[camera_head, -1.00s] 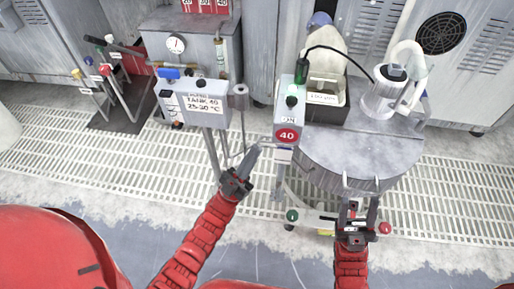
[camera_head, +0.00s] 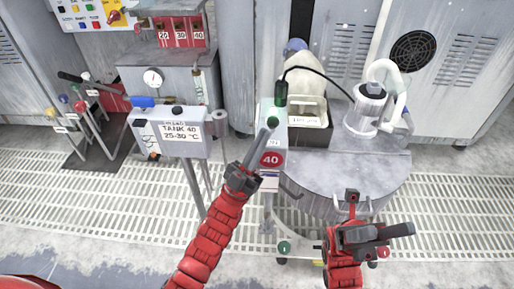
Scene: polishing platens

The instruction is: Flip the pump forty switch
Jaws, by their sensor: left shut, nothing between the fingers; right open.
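The pump forty box (camera_head: 273,150) is a narrow grey box with a red disc marked 40 (camera_head: 271,160) on its front. A small dark green knob (camera_head: 273,122) sits on its top, with a green cylinder with a black cable (camera_head: 281,95) behind it. My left gripper (camera_head: 269,128) is shut and empty. Its fingertips overlap the lower edge of the knob in view; I cannot tell whether they touch. The fingers partly cover the box's left side. My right gripper (camera_head: 378,213) is open and empty, in front of the round grey tank.
The round grey tank (camera_head: 345,180) carries a white pump with hoses (camera_head: 370,108). The tank 40 panel (camera_head: 178,132) stands at left on a post. Levers (camera_head: 88,115) stand further left. A control board (camera_head: 90,15) is at top left. Floor grating (camera_head: 450,210) lies clear at right.

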